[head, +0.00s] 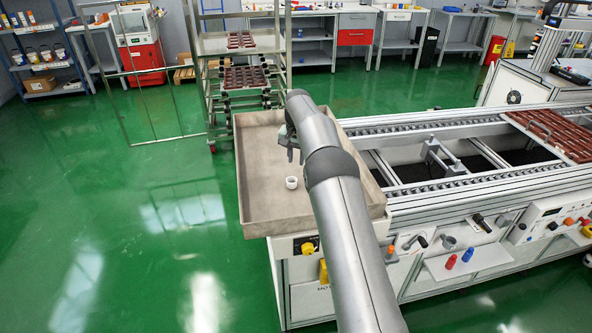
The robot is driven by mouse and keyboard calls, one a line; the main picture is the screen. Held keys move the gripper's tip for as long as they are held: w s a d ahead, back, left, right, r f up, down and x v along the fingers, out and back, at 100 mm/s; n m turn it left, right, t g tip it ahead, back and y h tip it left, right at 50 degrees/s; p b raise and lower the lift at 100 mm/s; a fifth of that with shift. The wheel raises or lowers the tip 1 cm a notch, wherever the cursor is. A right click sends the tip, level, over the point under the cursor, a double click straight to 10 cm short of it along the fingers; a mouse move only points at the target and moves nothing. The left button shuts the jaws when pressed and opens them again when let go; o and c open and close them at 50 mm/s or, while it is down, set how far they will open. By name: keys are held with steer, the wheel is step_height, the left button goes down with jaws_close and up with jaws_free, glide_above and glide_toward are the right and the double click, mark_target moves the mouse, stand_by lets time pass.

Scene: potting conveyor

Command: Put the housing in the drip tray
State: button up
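A small white cup-shaped part, which looks like the housing (291,183), stands on the floor of the grey drip tray (262,200) at the near end of the conveyor. It is apart from the tray walls, with its hollow top facing up. My gripper (295,156) is above the tray, just beyond the housing in the picture. Its two fingers point down with a gap between them, and nothing shows between them. My arm link hides part of the tray's right side and part of the gripper.
A rack with brown mould trays (245,78) stands behind the drip tray. The conveyor (440,160) runs right, carrying a brown tray (553,133). Red (451,262) and blue (467,254) bottles stand on the front shelf. Green floor is clear at left.

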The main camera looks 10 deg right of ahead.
steer(key=s+a+r+n, duration=0.1)
steer(key=s+r, duration=0.6)
steer(key=s, duration=0.4)
steer(key=s+r+n, duration=0.2)
steer(key=s+r, duration=0.4)
steer(key=s, duration=0.5)
steer(key=s+f+n, duration=0.1)
steer(key=s+f, duration=0.1)
steer(key=s, duration=1.3)
steer(key=s+a+f+n+g, duration=0.1)
steer(key=s+f+n, duration=0.1)
steer(key=s, duration=1.3)
steer(key=shift+a+f, duration=0.15)
steer(key=shift+f, duration=0.7)
